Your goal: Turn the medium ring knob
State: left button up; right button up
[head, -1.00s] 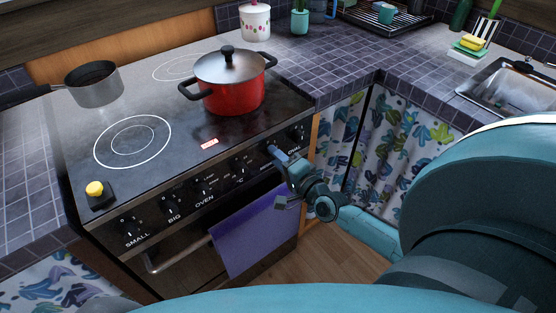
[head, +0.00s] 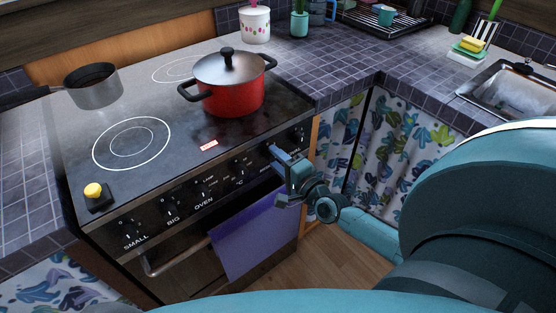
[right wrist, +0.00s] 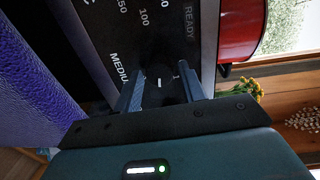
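The medium ring knob (right wrist: 160,84) is a dark round knob with a white mark, beside the partly visible "MEDIU" lettering in the right wrist view. My right gripper (right wrist: 162,92) is open, with one finger on each side of the knob; I cannot tell whether either finger touches it. In the head view, my right gripper (head: 283,174) is at the right part of the stove's front panel and hides this knob. The black stove (head: 150,195) carries a row of knobs labelled small, big and oven, among others. My left gripper is not in view.
A purple towel (head: 250,238) hangs on the oven rail, just below and left of my right gripper. A red pot (head: 233,97) and a grey saucepan (head: 94,88) stand on the hob. A yellow-topped button (head: 94,191) is at its front left corner. Bare floor lies below.

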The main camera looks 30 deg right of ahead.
jog(key=shift+o, duration=1.2)
jog(key=shift+s, duration=0.1)
jog(key=shift+s, duration=0.35)
pick_arm(q)
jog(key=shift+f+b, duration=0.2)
jog(key=shift+b, duration=0.15)
pick_arm(e)
jog(key=s+d, duration=0.1)
jog(key=s, duration=1.1)
jog(key=shift+r, duration=0.3)
jog(key=shift+s, duration=0.1)
pick_arm(q)
jog(key=p, duration=0.2)
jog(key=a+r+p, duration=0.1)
jog(key=p, duration=0.2)
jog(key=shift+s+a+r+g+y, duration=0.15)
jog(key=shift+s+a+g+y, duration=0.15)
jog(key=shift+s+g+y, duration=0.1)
pick_arm(e)
jog(key=s+a+f+n+g+y, duration=0.1)
jog(key=s+a+f+n+g, duration=0.1)
jog(key=a+n, duration=0.6)
jog(key=s+a+f+n+g, duration=0.2)
jog(key=s+a+n+g, duration=0.1)
jog(key=a+n, duration=0.6)
jog(key=n+g, duration=0.1)
jog(key=n, duration=0.1)
jog(key=shift+s+n+g+y, duration=0.3)
jog(key=shift+s+g+y, duration=0.05)
jog(key=shift+g+y, duration=0.05)
